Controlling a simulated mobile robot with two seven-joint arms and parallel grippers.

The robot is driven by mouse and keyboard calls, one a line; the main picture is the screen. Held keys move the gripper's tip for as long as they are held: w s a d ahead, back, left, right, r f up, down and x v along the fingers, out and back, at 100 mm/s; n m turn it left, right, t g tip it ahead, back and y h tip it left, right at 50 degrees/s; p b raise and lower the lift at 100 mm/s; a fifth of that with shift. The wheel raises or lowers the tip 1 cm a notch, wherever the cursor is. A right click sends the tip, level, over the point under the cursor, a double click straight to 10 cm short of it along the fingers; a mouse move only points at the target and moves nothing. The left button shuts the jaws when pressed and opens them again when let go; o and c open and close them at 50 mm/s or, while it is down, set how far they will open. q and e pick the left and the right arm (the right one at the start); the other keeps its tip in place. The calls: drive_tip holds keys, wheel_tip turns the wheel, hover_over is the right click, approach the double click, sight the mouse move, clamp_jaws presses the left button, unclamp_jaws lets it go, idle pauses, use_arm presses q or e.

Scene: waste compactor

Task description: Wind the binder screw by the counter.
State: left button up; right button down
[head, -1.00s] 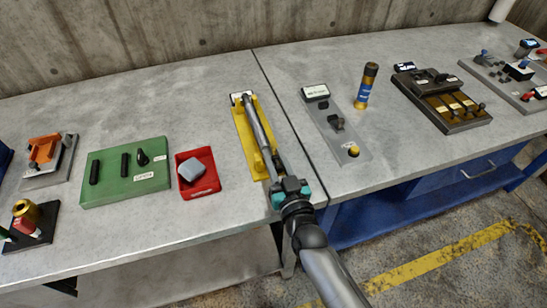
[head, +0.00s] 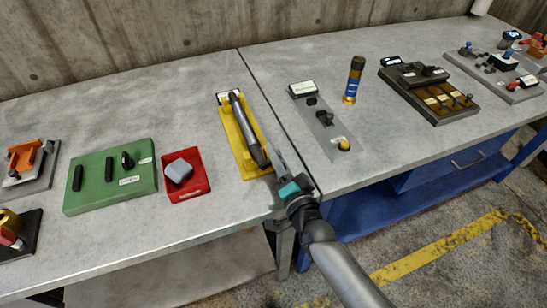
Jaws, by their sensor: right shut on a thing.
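A grey plate (head: 338,140) on the right-hand table carries a black box with a pale display (head: 302,88), a dark knob (head: 324,117) and a yellow button (head: 344,145). The labels are too small to read, and I cannot tell which part is the binder screw. A long grey lever (head: 243,125) lies along a yellow base (head: 230,124) to the left of that plate. My right gripper (head: 280,160) is at the lever's near end, shut on what seems to be the lever; the grip itself is unclear. My left gripper is out of view.
A red tray (head: 204,188) with a grey block (head: 179,170) and a green panel (head: 92,198) lie to the left. A brown box (head: 440,112) is farther right. Bare tabletop surrounds the grey plate.

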drive_tip(key=m+b, duration=0.1)
drive_tip(key=f+m, duration=0.1)
drive_tip(key=m, duration=0.1)
drive_tip(key=shift+d+f+m+b, duration=0.25)
drive_tip(key=shift+d+m+b, duration=0.05)
drive_tip(key=shift+d+b, duration=0.05)
drive_tip(key=shift+f+m+b, duration=0.4)
drive_tip(key=shift+m+b, duration=0.15)
drive_tip(key=shift+m, duration=0.65)
drive_tip(key=c, duration=0.7)
unclamp_jaws()
drive_tip(key=v, duration=1.5)
drive_tip(key=shift+p, duration=0.35)
drive_tip(key=shift+r, duration=0.1)
